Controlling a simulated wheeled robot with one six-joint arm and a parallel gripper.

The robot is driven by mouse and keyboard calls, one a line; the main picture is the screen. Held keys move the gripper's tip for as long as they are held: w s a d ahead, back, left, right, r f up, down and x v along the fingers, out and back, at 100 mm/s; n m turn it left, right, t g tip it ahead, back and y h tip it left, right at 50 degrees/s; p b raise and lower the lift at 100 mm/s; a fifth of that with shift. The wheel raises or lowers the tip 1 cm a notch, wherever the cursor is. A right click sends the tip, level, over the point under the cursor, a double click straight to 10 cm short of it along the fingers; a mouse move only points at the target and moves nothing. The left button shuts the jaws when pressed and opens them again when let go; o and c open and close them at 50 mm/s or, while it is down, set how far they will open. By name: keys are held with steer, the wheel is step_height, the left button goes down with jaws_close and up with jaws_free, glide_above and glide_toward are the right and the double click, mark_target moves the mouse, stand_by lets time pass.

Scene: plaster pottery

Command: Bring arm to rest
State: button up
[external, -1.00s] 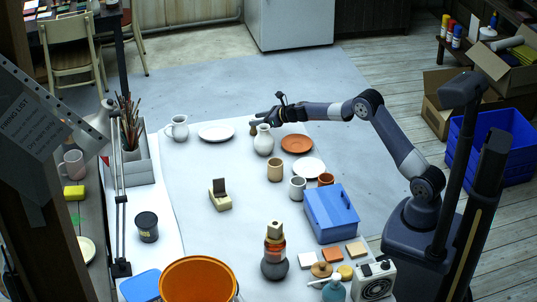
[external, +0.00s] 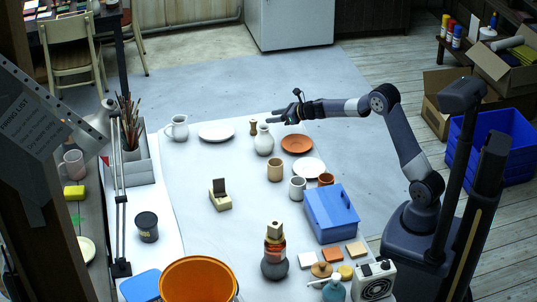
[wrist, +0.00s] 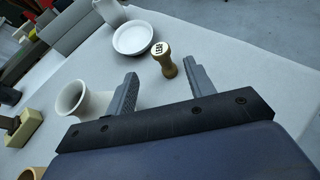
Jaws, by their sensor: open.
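My gripper (external: 276,116) is open and empty above the far edge of the table, to the right of the small wooden stamp and above the white vase. In the wrist view my gripper (wrist: 160,88) shows two spread fingers with a gap between them. The wooden stamp (wrist: 165,60), with dark lettering on its top, stands upright beyond the fingertips and apart from them. It also shows in the external view (external: 253,127). The white vase (external: 264,141) stands just in front of it; in the wrist view the vase (wrist: 72,98) is left of the fingers.
A white plate (external: 216,133), an orange plate (external: 297,144) and a pale plate (external: 309,168) lie on the table. A blue toolbox (external: 331,214) stands near my base. An orange bucket (external: 198,281) is at the front.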

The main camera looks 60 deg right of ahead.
mark_target(253, 120)
steer(key=shift+w, duration=0.1)
steer(key=p+x, duration=0.3)
steer(key=x, duration=0.7)
steer(key=shift+w+f, duration=0.1)
steer(key=shift+w, duration=0.2)
steer(key=shift+w+a+f+p, duration=0.15)
steer(key=shift+w+f+p, duration=0.1)
steer(key=shift+w+p, duration=0.2)
steer(key=shift+w+f, duration=0.1)
steer(key=shift+f, duration=0.1)
